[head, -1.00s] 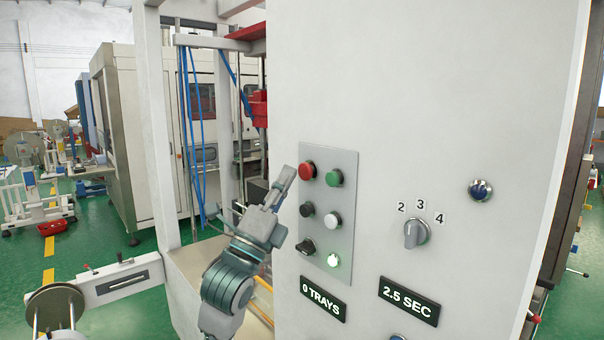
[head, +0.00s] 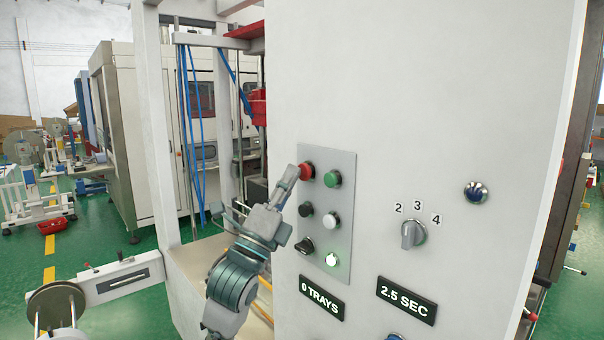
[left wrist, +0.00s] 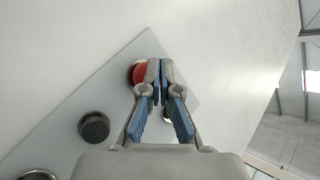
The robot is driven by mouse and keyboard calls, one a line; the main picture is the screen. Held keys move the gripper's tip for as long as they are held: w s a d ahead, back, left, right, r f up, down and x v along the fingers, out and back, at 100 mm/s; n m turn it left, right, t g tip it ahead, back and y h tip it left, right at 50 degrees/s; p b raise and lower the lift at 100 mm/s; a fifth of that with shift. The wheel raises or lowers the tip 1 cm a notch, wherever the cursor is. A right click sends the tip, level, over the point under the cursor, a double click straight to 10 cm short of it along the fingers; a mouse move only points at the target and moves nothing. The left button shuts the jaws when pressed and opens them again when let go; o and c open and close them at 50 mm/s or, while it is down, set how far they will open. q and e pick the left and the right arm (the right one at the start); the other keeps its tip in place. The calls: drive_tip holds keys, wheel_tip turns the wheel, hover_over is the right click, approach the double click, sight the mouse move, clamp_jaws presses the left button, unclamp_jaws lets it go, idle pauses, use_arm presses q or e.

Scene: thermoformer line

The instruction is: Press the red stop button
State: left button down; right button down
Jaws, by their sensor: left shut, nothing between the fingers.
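The red stop button (head: 306,171) is at the top left of a grey button plate (head: 345,165) on the white machine cabinet. My left gripper (head: 291,172) is shut and empty, with its fingertips at the left edge of the red button. In the left wrist view the shut fingertips (left wrist: 160,66) overlap the right part of the red button (left wrist: 139,72). I cannot tell whether they touch it. The right gripper is not in view.
Close by on the plate are a green button (head: 333,179), a black button (head: 306,209), a white button (head: 330,221), a black selector (head: 305,246) and a lit button (head: 331,260). A grey dial (head: 413,235) sits to the right. A white frame post (head: 155,120) stands left.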

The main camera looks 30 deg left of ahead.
use_arm(q)
drive_tip(key=shift+w+d+p, duration=0.2)
drive_tip(key=shift+w+p, duration=0.1)
drive_tip(key=shift+w, duration=0.15)
idle(0.5)
drive_tip(key=shift+s, duration=0.1)
drive_tip(key=shift+s+a, duration=0.3)
drive_tip(key=shift+s, duration=0.45)
drive_tip(key=s, duration=0.1)
drive_tip(key=s+a, duration=0.1)
drive_tip(key=s, duration=0.1)
drive_tip(key=s+a, duration=0.1)
drive_tip(key=shift+s, duration=0.3)
idle(0.8)
